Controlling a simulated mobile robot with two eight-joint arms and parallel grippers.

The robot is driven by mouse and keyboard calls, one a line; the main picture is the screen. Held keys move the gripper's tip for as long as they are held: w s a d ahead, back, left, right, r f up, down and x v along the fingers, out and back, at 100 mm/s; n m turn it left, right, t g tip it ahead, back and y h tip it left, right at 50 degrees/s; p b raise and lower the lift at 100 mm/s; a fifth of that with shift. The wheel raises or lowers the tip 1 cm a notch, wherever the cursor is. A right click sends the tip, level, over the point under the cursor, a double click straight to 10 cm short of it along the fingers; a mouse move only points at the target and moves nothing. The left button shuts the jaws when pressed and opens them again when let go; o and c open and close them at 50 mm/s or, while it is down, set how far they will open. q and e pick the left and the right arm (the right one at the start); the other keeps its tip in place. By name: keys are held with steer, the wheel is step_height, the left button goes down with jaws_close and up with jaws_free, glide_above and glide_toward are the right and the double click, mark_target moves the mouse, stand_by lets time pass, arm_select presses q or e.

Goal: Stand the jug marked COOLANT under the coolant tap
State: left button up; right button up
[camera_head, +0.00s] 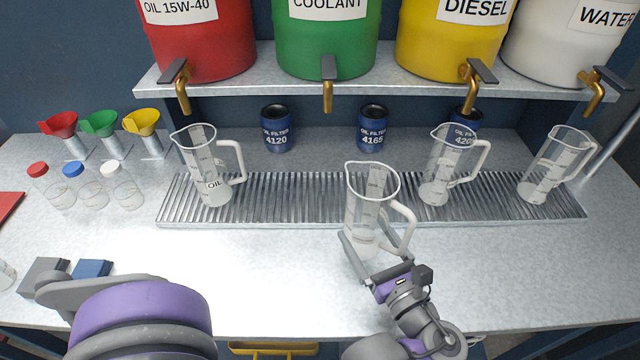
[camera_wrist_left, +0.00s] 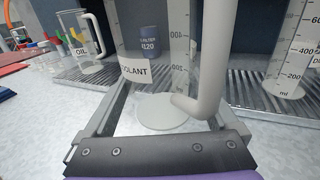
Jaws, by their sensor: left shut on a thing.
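The clear jug marked COOLANT (camera_head: 372,190) is upright between the fingers of my left gripper (camera_head: 370,248), which is shut on it low down. Its handle points right. In the left wrist view the jug (camera_wrist_left: 150,70) shows part of its label, reading "OLANT". It is at the front edge of the ribbed drip tray (camera_head: 290,208); I cannot tell whether its base touches anything. The coolant tap (camera_head: 328,96), under the green COOLANT drum (camera_head: 325,45), is behind the jug and to its left. My right gripper is not in view.
The OIL jug (camera_head: 205,170) stands left on the tray. Two more jugs stand to the right, one (camera_head: 440,170) near the held jug and another (camera_head: 550,170) farther off. Oil filters (camera_head: 372,130) stand behind. The tray below the coolant tap is clear.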

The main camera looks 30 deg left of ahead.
arm_select(q)
steer(key=x, duration=1.7)
steer(key=f, duration=0.2)
steer(key=f+b, duration=0.1)
steer(key=shift+w+a+f, duration=0.3)
steer(key=shift+a, duration=0.05)
steer(key=shift+f, duration=0.15)
steer(key=o, duration=1)
steer(key=shift+o, duration=0.4)
